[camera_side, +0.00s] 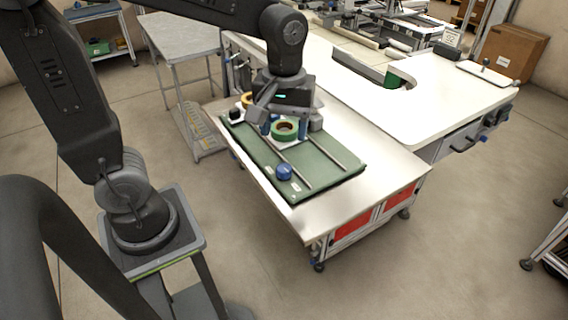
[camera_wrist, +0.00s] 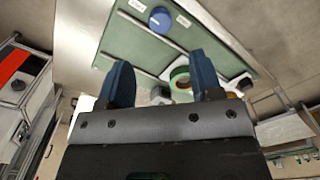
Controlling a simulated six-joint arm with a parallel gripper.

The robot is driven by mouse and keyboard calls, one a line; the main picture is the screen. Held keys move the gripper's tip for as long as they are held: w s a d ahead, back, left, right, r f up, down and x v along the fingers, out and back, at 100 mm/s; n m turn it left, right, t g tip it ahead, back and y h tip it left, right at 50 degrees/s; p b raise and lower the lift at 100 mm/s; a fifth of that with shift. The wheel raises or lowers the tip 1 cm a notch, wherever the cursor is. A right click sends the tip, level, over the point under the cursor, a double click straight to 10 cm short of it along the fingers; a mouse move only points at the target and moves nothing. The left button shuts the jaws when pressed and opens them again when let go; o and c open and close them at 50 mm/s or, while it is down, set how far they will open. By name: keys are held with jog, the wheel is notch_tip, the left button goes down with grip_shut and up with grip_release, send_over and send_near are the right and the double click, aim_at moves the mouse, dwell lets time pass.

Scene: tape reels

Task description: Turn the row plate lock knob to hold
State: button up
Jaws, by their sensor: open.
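The row plate (camera_side: 330,176) is a green board with two rails, lying on the steel-topped table. The blue lock knob (camera_side: 284,172) sits at its near end, with small white labels beside it. In the wrist view the knob (camera_wrist: 160,19) is at the top, between two white labels, with a pale mark on its face. My gripper (camera_side: 270,132) is above the far part of the plate, away from the knob. In the wrist view its two blue fingers (camera_wrist: 160,85) are spread apart with nothing held between them.
A green tape reel (camera_side: 284,130) stands on the plate close to my gripper, and a yellow reel (camera_side: 247,99) is behind. A dark block (camera_side: 234,114) is at the plate's left corner. A white worktop (camera_side: 430,100) adjoins the table. The plate around the knob is clear.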

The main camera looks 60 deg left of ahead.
aim_at(284, 167)
notch_tip(284, 167, down, 10)
jog(key=shift+r, duration=0.2)
jog(key=c, duration=0.9)
